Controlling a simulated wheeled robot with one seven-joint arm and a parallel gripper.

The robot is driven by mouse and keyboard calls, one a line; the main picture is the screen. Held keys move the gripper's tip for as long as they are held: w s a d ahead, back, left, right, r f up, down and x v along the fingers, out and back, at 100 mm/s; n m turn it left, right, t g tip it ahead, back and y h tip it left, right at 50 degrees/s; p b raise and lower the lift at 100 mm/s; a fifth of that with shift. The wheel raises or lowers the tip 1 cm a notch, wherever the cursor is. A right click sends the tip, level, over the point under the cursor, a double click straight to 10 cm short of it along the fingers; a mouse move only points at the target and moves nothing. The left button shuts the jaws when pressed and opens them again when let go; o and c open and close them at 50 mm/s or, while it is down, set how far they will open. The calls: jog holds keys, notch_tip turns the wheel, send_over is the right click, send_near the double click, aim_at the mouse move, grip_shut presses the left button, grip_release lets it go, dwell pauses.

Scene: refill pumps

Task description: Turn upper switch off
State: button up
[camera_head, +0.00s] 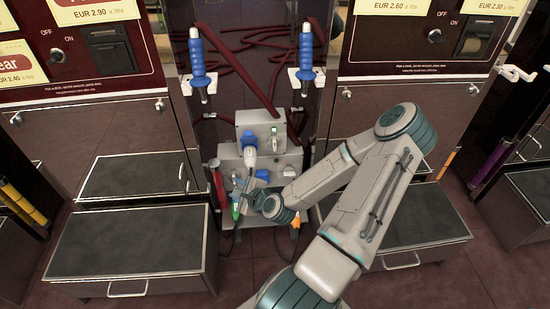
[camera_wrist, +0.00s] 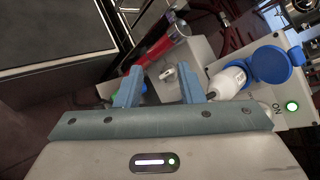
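A grey box unit with stacked boxes stands between two dark cabinets. Its upper box (camera_head: 261,123) has a small green-lit spot (camera_head: 276,132) at its right. In the wrist view, a round green light (camera_wrist: 292,106) glows beside the word ON on a grey box face at the right. The switch lever itself is not clear. My gripper (camera_wrist: 160,72) is open, its two blue-grey fingers apart with nothing held. It points at a grey box with a small pale fitting (camera_wrist: 167,74) beyond the fingers. In the head view, my gripper (camera_head: 248,195) is low in front of the unit.
A white plug (camera_wrist: 228,82) and blue socket with cap (camera_wrist: 270,64) lie right of the fingers; a red handle (camera_wrist: 160,45) is beyond. Blue-handled nozzles (camera_head: 196,58) hang above. Dark-topped drawer boxes (camera_head: 130,238) flank the unit. The cabinet panels carry OFF/ON knobs (camera_head: 435,36).

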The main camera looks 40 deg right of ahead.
jog(key=d+f+m+t+h+b, duration=0.2)
jog(key=d+m+h+b, duration=0.15)
jog(key=d+m, duration=0.2)
jog(key=m+h+b, duration=0.3)
jog(key=m+h, duration=0.5)
jog(key=m, duration=0.3)
send_near(275, 146)
jog(key=shift+y, duration=0.25)
jog(key=b+x, duration=0.3)
jog(key=x, duration=0.6)
jog(key=shift+w+d, duration=0.15)
jog(key=shift+d, duration=0.05)
grip_shut()
